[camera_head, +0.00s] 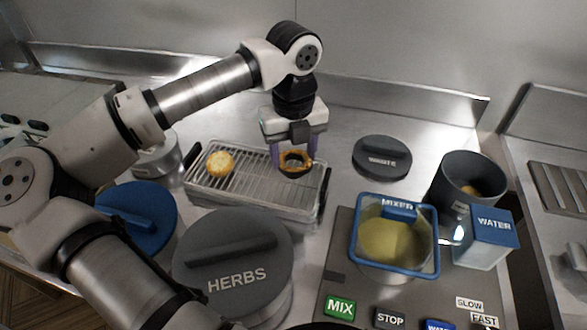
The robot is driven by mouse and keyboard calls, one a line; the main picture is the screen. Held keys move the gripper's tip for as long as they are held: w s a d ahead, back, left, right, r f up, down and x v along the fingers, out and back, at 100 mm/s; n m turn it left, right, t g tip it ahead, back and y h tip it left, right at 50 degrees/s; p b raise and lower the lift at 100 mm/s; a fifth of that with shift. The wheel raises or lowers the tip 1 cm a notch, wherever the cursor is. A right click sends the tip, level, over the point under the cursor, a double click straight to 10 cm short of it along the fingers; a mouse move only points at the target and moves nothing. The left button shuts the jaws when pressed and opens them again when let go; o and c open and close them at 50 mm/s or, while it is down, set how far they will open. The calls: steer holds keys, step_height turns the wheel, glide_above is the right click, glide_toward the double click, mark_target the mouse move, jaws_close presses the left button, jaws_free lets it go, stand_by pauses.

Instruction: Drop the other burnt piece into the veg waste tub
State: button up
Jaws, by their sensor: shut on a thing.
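My gripper (293,158) points down over the right part of the wire rack and is shut on a ring-shaped piece (294,168), orange-brown with dark parts. The piece sits between the fingers at the rack's height or just above; I cannot tell whether it touches the wires. A dark grey open tub (452,187), which looks like the waste tub, stands to the right with something brown inside. Its label is not readable. A dark lid marked WASTE (382,158) lies on the counter between the rack and the tub.
A golden round piece (220,163) lies on the left of the wire rack (245,188). A mixer container (431,255) of yellow batter and a WATER box (486,238) stand in front of the tub. A HERBS lid (235,270) and a blue lid (135,215) are nearer.

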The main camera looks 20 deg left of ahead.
step_height(320, 180, up, 6)
steer(key=shift+f+b, duration=0.25)
steer(key=shift+b, duration=0.2)
steer(key=shift+d, duration=0.15)
